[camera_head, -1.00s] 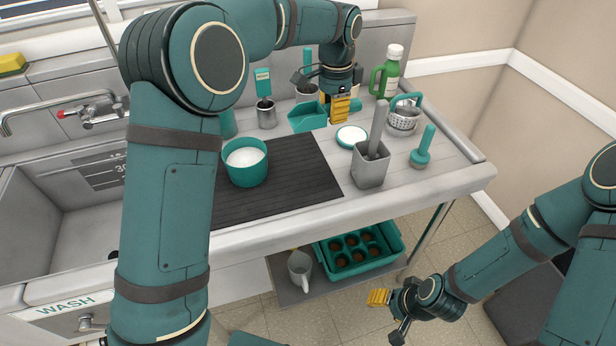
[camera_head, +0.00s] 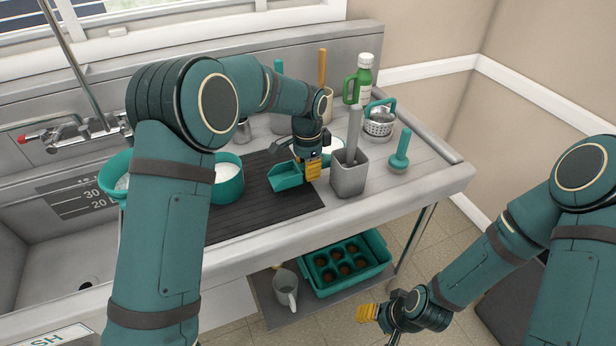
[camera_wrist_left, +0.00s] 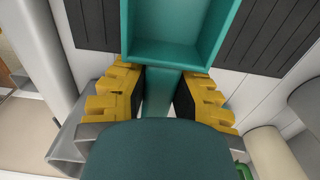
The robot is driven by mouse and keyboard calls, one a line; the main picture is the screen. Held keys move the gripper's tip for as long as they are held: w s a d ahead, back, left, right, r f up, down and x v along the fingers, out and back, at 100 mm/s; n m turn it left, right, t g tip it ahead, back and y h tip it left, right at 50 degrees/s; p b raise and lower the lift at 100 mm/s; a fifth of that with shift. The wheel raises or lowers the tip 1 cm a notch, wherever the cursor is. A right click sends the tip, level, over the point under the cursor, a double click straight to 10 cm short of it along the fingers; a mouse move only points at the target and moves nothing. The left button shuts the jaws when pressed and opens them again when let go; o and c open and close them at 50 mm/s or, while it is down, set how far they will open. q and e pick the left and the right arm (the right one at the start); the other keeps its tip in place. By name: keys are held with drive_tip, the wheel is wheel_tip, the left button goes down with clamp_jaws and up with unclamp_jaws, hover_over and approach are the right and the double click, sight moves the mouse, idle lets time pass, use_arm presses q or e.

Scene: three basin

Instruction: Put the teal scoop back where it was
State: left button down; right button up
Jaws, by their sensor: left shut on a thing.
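The teal scoop (camera_head: 286,176) is in my left gripper (camera_head: 313,168), over the right part of the dark ribbed mat (camera_head: 235,215). Its open bowl points left in the head view; I cannot tell whether it touches the mat. In the left wrist view the scoop's square bowl (camera_wrist_left: 182,45) is at the top. Its handle runs between the yellow fingers of my left gripper (camera_wrist_left: 160,92), which are shut on it. My right gripper (camera_head: 378,322) is low at the front, away from the counter; its opening is unclear.
A grey square holder (camera_head: 349,176) stands close right of my left gripper. A teal pot (camera_head: 229,182) of white stuff stands left, partly behind my arm.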

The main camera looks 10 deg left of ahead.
use_arm(q)
drive_tip(key=shift+f, duration=1.2)
drive_tip(key=shift+f, duration=0.15)
drive_tip(key=c, duration=0.9)
unclamp_jaws()
wheel_tip(320, 180, up, 12)
drive_tip(key=shift+r+p, duration=0.15)
drive_tip(key=shift+p, duration=0.95)
